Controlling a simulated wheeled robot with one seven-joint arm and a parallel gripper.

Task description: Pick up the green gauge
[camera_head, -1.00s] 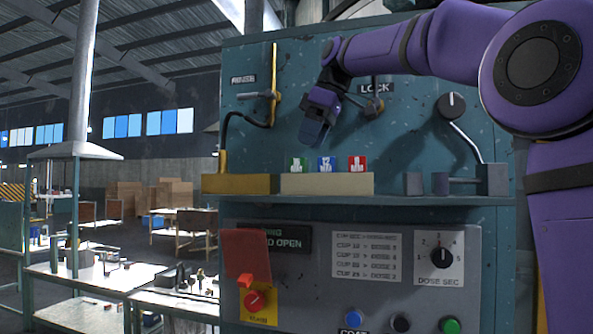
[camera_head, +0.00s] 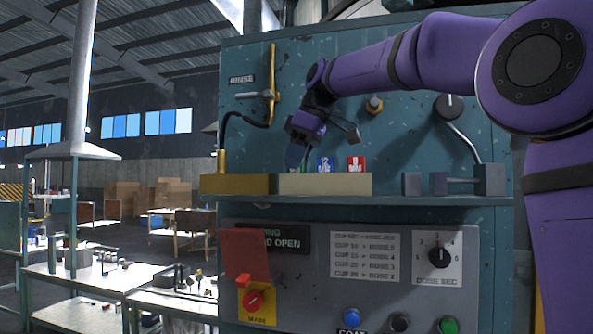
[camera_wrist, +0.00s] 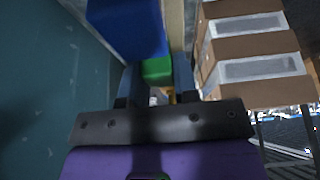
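The green gauge (camera_wrist: 157,70) shows between my gripper's two fingers in the wrist view. In the head view my gripper (camera_head: 293,164) hides most of it. My gripper is lowered over the left end of the pale block (camera_head: 345,184), with its fingers apart on either side of the green gauge. I cannot tell whether the fingers touch it. The blue gauge (camera_head: 326,164) stands just right of my gripper, and it also shows close by in the wrist view (camera_wrist: 128,25). The red gauge (camera_head: 356,164) stands farther right.
A brass-coloured block (camera_head: 236,184) is left of the pale block on the ledge. Grey fixtures (camera_head: 470,181) stand at the right end. The teal machine panel (camera_head: 420,140) rises behind, with a yellow rinse lever (camera_head: 271,85) and a lock knob (camera_head: 374,104).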

